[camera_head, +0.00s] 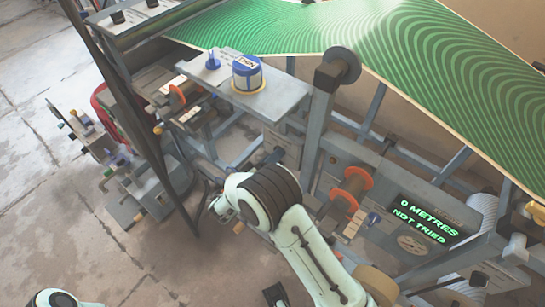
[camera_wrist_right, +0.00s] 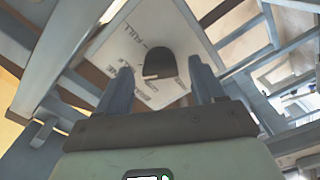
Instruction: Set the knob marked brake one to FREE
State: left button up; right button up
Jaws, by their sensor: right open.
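In the right wrist view, a dark knob (camera_wrist_right: 160,62) with a rounded outline sits on a pale, tilted label plate (camera_wrist_right: 132,50). The plate carries print; FULL reads above the knob, and the lettering below looks like BRAKE, partly covered by a finger. A small pale mark shows at the knob's lower edge; I cannot tell its setting. My right gripper (camera_wrist_right: 161,66) is open, its two fingers on either side of the knob with visible gaps. In the head view my right arm hides the knob. My left gripper is not in view.
In the head view, a display (camera_head: 422,219) reads 0 METRES, NOT TRIED. An orange-flanged spool (camera_head: 345,198) is beside my right arm. A blue-and-white tin (camera_head: 247,74) stands on a grey shelf (camera_head: 283,97). A green patterned sheet (camera_head: 400,60) spans the top.

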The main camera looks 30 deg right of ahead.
jog(key=shift+w+d, duration=0.15)
jog(key=shift+d, duration=0.15)
jog(key=c, duration=1.1)
jog(key=shift+o, duration=0.2)
